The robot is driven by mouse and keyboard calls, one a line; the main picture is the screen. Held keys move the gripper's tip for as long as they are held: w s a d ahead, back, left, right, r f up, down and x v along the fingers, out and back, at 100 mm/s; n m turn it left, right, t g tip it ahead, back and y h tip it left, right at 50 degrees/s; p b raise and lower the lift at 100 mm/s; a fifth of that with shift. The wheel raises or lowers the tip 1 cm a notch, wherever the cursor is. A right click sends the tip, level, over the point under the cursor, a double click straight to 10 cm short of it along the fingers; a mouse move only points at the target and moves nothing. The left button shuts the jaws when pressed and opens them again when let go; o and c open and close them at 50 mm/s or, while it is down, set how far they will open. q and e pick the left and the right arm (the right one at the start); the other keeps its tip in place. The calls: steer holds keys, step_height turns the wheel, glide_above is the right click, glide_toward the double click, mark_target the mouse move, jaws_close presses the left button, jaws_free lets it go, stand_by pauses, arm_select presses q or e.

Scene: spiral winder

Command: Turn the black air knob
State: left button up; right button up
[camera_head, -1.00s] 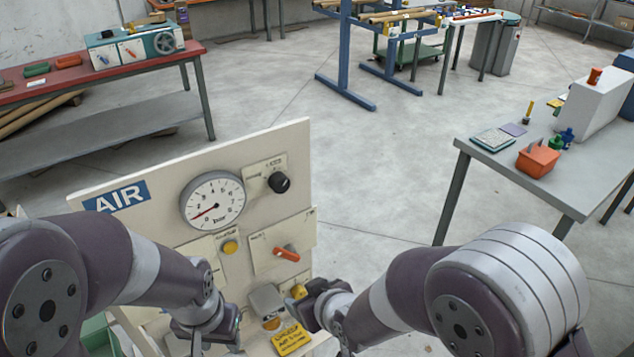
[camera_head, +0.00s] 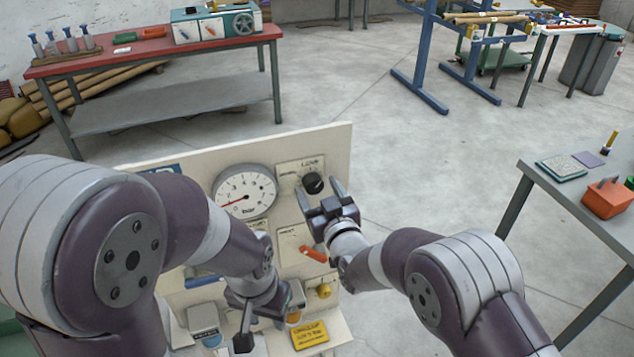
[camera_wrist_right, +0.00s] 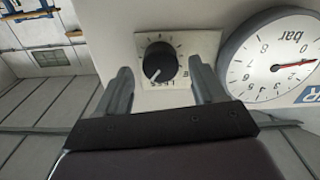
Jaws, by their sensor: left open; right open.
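The black air knob (camera_head: 313,183) sits on a light plate at the upper right of the panel, to the right of the round bar gauge (camera_head: 244,192). My right gripper (camera_head: 320,203) is open, with its fingers reaching up toward the knob in the head view. In the right wrist view the black knob (camera_wrist_right: 160,62) lies between and just beyond the two spread fingertips (camera_wrist_right: 158,78), and no contact shows. The gauge's red needle is near zero. My left gripper (camera_head: 244,322) is open and empty at the lower part of the panel, partly hidden by its own arm.
A red-topped bench (camera_head: 150,55) stands at the back left. A grey table (camera_head: 545,185) stands at the right. Clear floor lies behind the panel.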

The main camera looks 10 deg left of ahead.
steer(key=shift+w+a+r, duration=0.1)
steer(key=shift+w+a, duration=0.4)
steer(key=shift+a, duration=0.05)
steer(key=shift+w+d, duration=0.1)
steer(key=shift+w, duration=0.05)
steer(key=c, duration=1.1)
steer(key=shift+o, duration=0.2)
steer(key=shift+f+m+b, duration=0.3)
steer(key=shift+m+b, duration=0.5)
steer(key=shift+b, duration=0.25)
steer(key=m+b, duration=1.2)
steer(key=shift+w+d+f+m+b, duration=0.1)
steer(key=shift+d+f+m+b, duration=0.1)
steer(key=shift+m+b, duration=0.15)
steer(key=m+b, duration=0.4)
steer(key=shift+m+b, duration=1.25)
steer(key=shift+m, duration=0.7)
steer(key=shift+r, duration=0.1)
